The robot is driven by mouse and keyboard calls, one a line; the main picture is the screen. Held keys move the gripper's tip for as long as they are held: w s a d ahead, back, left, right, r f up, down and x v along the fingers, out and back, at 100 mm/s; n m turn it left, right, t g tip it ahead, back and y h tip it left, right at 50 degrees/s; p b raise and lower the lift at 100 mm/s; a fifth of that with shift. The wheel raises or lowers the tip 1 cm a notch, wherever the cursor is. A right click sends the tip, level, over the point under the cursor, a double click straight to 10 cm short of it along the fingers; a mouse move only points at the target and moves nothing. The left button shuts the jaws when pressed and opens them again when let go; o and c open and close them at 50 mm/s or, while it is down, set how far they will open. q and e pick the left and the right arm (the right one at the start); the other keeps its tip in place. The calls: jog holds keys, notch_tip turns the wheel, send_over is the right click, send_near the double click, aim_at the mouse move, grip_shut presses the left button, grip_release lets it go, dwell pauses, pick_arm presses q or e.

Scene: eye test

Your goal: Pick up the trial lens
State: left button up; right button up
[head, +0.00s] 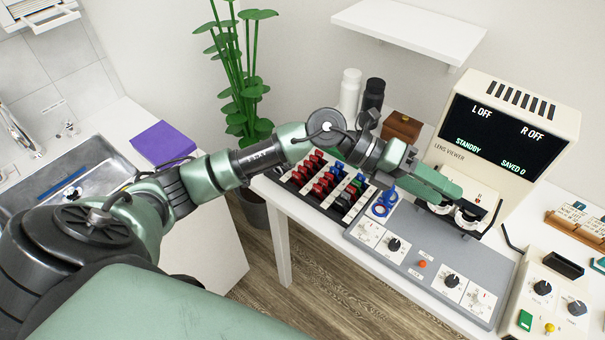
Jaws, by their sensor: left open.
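My left gripper (452,191) reaches in from the left, over the back of a grey panel (425,245) and in front of the lens viewer (510,130). It is open, and I see nothing held in it; its fingertips are hard to make out against the viewer's front. A blue ring-shaped trial lens (381,209) is at the panel's back left, below and left of the gripper and apart from it. Several red, blue and green lenses stand in rows in a dark case (338,212) left of the panel. My right gripper is out of view.
The viewer's screen reads L OFF, R OFF, STANDBY and SAVED 0. A control box (546,305) with knobs stands at the right. White and black bottles (349,93) and a brown box (402,127) stand behind. A plant (243,75), a purple box (163,143) and a sink (75,187) are left.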

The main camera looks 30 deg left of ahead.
pick_arm(q)
jog(key=w+a+f+m+g+y, duration=0.1)
jog(key=a+f+y, duration=0.2)
jog(key=a, duration=0.2)
jog(key=w+a+f+y, duration=0.1)
jog(key=a+f+y, duration=0.25)
jog(key=a, duration=0.25)
jog(key=n+g+y, duration=0.2)
jog(key=y, duration=0.6)
send_over(302, 168)
notch_tip(302, 168, down, 6)
jog(key=shift+f+p, duration=0.15)
jog(key=shift+p, duration=1.05)
jog(key=shift+f, duration=0.35)
grip_shut()
